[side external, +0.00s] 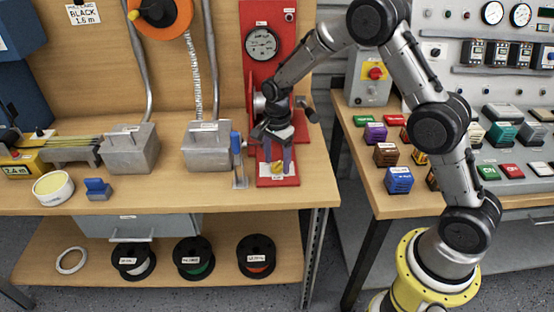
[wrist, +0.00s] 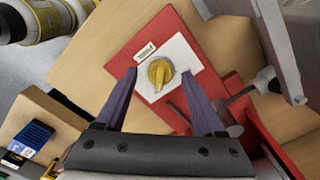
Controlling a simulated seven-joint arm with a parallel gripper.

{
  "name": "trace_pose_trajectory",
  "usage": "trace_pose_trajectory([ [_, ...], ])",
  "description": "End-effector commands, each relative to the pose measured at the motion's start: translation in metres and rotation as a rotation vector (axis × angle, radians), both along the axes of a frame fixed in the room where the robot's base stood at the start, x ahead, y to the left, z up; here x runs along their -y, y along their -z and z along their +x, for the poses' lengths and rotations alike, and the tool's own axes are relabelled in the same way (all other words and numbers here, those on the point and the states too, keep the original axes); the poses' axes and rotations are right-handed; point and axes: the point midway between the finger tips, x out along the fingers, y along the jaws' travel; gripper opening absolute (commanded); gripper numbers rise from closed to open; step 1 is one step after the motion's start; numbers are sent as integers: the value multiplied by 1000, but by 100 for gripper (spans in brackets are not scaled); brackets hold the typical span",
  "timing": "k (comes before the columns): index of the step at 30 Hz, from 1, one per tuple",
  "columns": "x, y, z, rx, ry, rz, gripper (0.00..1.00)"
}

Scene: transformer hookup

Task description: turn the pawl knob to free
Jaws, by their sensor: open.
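The pawl knob (wrist: 160,73) is yellow with a raised ridge. It sits on a white plate (wrist: 183,55) on a red base (wrist: 125,54). In the side external view the knob (side external: 277,168) is small, low on the red stand's base. My gripper (wrist: 164,80) is open, with its two purple-grey fingers on either side of the knob in the wrist view. The fingers appear apart from the knob. In the side external view my gripper (side external: 277,160) points down over the base. A small label stands by the knob; its text is too small to read.
A red stand (side external: 259,75) with a round gauge (side external: 262,43) rises behind the base. A blue-handled tool (side external: 236,146) stands just left of it, beside a grey metal box (side external: 208,152). Coloured blocks (side external: 398,180) lie on the right bench, across a gap.

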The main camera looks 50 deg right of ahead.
Motion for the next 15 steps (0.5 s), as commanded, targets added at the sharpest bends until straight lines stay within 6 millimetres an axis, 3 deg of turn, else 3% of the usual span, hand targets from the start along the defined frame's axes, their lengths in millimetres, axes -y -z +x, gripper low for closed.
trace_pose_trajectory([
  [7, 0, 1, 0, 0, 0, 0, 71],
  [15, 0, 0, 0, 0, 0, 0, 22],
])
